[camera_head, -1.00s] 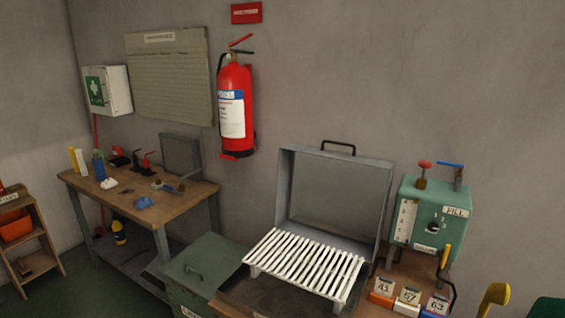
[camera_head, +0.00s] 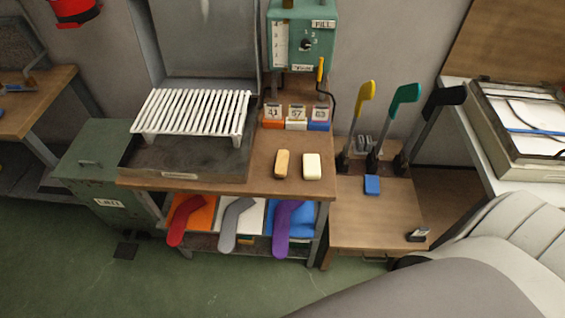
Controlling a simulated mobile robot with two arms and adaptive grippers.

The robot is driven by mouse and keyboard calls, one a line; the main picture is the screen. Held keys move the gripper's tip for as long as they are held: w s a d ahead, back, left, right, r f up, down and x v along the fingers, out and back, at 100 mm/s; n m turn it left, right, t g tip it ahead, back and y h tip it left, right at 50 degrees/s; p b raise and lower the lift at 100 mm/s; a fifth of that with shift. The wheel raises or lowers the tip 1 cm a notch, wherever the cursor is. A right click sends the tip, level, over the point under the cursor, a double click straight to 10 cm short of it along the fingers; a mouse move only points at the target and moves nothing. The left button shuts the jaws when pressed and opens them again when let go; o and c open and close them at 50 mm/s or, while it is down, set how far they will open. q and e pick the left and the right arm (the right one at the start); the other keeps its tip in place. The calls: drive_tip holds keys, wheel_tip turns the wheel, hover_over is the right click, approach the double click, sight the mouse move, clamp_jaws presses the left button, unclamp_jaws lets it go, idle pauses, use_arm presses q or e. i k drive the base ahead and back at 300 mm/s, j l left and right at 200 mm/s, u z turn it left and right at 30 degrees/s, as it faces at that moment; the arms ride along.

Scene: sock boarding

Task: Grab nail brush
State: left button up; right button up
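Two small blocks lie side by side on the wooden bench top, right of the slatted rack. The left one is a tan, wood-coloured block (camera_head: 282,164) with rounded ends, which looks like the nail brush; bristles cannot be made out. The right one is a cream block (camera_head: 312,167), perhaps soap. They lie apart, with a narrow gap between them. Neither of my grippers is in view.
The white slatted rack (camera_head: 194,112) stands left on the bench (camera_head: 262,183). Numbered cards (camera_head: 296,112) and the green tank (camera_head: 303,45) are behind. Upright yellow (camera_head: 366,96), green and black forms stand right. A blue block (camera_head: 372,185) lies on the lower table (camera_head: 375,228).

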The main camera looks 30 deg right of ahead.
sight(281, 164)
drive_tip(key=i+j+z, duration=0.1)
drive_tip(key=j+z, duration=0.15)
drive_tip(key=z, duration=0.2)
drive_tip(key=j+z, duration=0.25)
drive_tip(key=z, duration=0.2)
drive_tip(key=i+j, duration=0.05)
